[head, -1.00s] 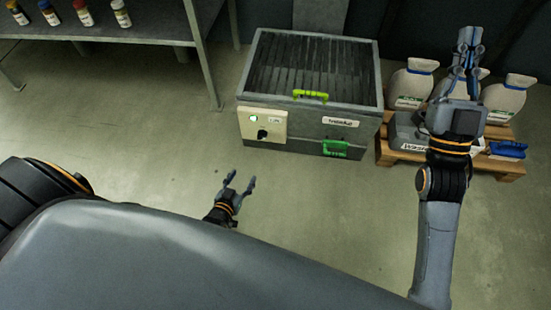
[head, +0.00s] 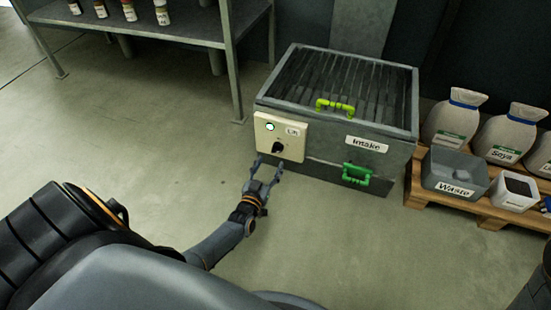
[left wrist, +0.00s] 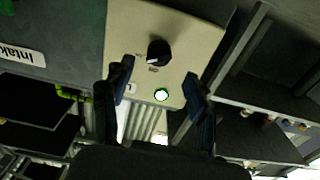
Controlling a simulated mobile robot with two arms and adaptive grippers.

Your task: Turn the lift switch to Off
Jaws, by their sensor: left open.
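The lift switch is a black rotary knob (head: 278,147) on a cream panel (head: 262,133) marked Lift, on the front left of the grey intake box. A round lamp above it glows white-green. My left gripper (head: 269,163) is open and empty, just in front of and slightly below the panel. In the left wrist view the knob (left wrist: 158,52) shows between and beyond the spread fingers (left wrist: 158,75), with no contact visible. The lit lamp (left wrist: 161,95) also shows there. The knob's small position marks are too blurred to read. My right gripper is out of view.
The intake box (head: 330,112) has a slatted top, a lime handle (head: 335,105) and a green handle (head: 357,175). A grey waste bin (head: 455,172) and sacks stand on a pallet at right. A metal shelf (head: 160,28) with bottles stands at left. The floor between is clear.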

